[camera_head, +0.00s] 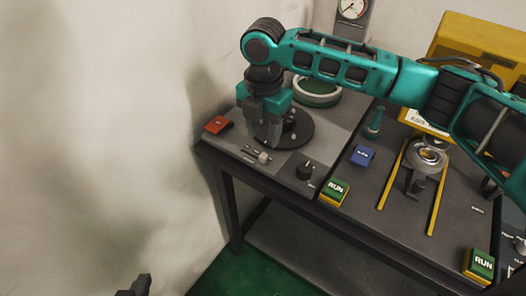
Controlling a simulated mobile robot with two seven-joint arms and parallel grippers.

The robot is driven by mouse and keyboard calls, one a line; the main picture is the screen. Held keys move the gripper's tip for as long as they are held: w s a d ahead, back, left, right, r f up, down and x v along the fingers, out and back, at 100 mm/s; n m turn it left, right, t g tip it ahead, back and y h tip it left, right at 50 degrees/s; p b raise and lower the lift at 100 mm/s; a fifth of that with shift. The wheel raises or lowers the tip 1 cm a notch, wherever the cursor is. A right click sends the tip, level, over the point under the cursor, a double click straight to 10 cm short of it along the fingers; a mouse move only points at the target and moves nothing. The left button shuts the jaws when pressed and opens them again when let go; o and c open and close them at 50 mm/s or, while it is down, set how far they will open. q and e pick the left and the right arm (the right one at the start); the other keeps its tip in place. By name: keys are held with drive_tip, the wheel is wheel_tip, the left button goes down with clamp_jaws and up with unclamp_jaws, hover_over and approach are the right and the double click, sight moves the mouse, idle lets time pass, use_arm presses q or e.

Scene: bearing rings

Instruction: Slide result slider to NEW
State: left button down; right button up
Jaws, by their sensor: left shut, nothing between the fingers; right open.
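The slider (264,158), with a small light knob in a short slot, is on the front left of the grey panel on the bench. Its knob is near the right end of the slot; its labels are too small to read. My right gripper (268,138) points down just above and behind the slider, in front of the dark round plate (301,134). It is open, and I cannot tell whether it touches anything. My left gripper (138,286) only partly shows at the bottom left edge, shut and empty, well away from the bench.
A red block (217,125) is left of the slider. A blue button (362,156) and yellow rails (437,208) lie farther right. A wall stands behind and left.

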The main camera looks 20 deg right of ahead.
sight(263, 156)
wheel_tip(263, 156, down, 7)
drive_tip(key=shift+r+b, duration=0.1)
drive_tip(key=shift+b, duration=0.2)
clamp_jaws()
idle(0.4)
